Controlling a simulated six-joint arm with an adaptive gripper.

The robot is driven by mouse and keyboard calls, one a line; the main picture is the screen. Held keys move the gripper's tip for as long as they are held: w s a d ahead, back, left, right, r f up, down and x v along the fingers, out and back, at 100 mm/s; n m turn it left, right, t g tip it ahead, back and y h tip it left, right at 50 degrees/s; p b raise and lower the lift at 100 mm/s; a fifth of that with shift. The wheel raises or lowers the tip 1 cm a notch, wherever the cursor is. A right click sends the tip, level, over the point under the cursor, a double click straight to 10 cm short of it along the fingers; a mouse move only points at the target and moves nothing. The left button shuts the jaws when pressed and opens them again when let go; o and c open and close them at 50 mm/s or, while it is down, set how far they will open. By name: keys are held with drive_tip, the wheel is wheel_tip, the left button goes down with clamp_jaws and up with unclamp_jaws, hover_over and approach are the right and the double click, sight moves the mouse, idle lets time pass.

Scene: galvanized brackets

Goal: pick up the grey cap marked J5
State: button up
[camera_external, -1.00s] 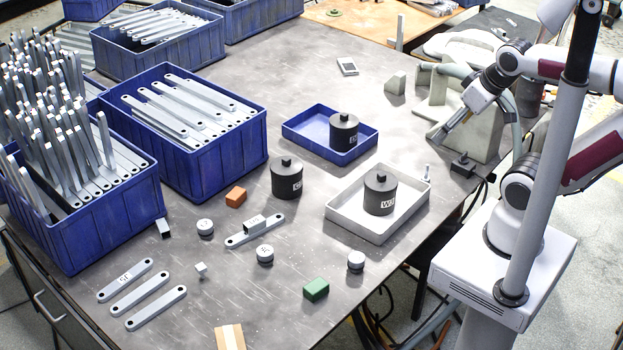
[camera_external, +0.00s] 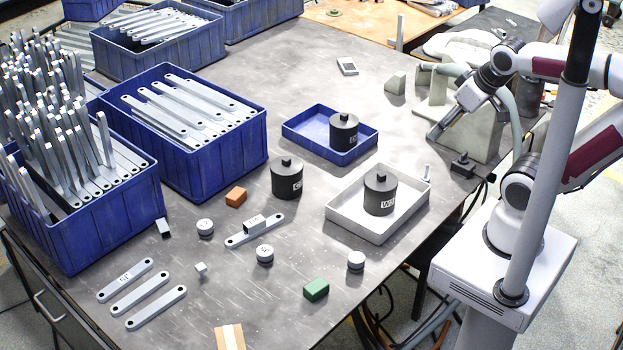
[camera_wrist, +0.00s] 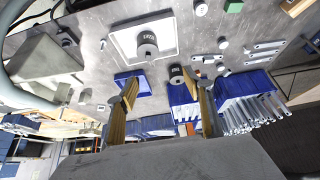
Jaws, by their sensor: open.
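Three small grey caps stand apart on the table in the external view: one at the left (camera_external: 205,228), one in the middle (camera_external: 265,254) and one at the right (camera_external: 355,261). The left and middle caps have dark marks on top, too small to read surely; I see no readable mark on the right cap. In the wrist view the right cap (camera_wrist: 200,8) and middle cap (camera_wrist: 223,43) show near the top. My gripper (camera_external: 437,135) is above the table's right side, far from all the caps. In the wrist view my gripper (camera_wrist: 160,80) is open and empty.
A white tray (camera_external: 340,222) and a blue tray (camera_external: 300,142), each with a dark weight, lie between my gripper and the caps. Another dark weight (camera_external: 286,180), an orange block (camera_external: 236,197), a green block (camera_external: 316,289) and flat brackets (camera_external: 134,297) lie around. Blue crates (camera_external: 215,160) stand left.

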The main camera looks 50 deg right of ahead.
drive_tip(key=w+a+f+n+t+y, duration=0.1)
drive_tip(key=w+a+f, duration=0.35)
drive_tip(key=w, duration=0.35)
drive_tip(key=w+a+f+t+y, duration=0.1)
drive_tip(key=w+a+f, duration=0.4)
drive_tip(key=w, duration=0.4)
drive_tip(key=w+a+f+n+t+y, duration=0.1)
drive_tip(key=w+a+f, duration=0.2)
drive_tip(key=w+a, duration=0.4)
drive_tip(key=n+t+y, duration=0.2)
drive_tip(key=n+t, duration=0.1)
approach(267, 251)
drive_tip(key=w, duration=0.1)
drive_tip(key=w+f, duration=0.1)
drive_tip(key=w, duration=0.1)
drive_tip(key=shift+a, duration=0.2)
drive_tip(key=shift+s+a+f+t+y, duration=0.2)
drive_tip(key=shift+s+f+t+y, duration=0.1)
drive_tip(key=shift+s+f, duration=0.05)
drive_tip(key=shift+x, duration=1.3)
drive_tip(key=shift+w+f, duration=0.1)
drive_tip(key=shift+x, duration=2.45)
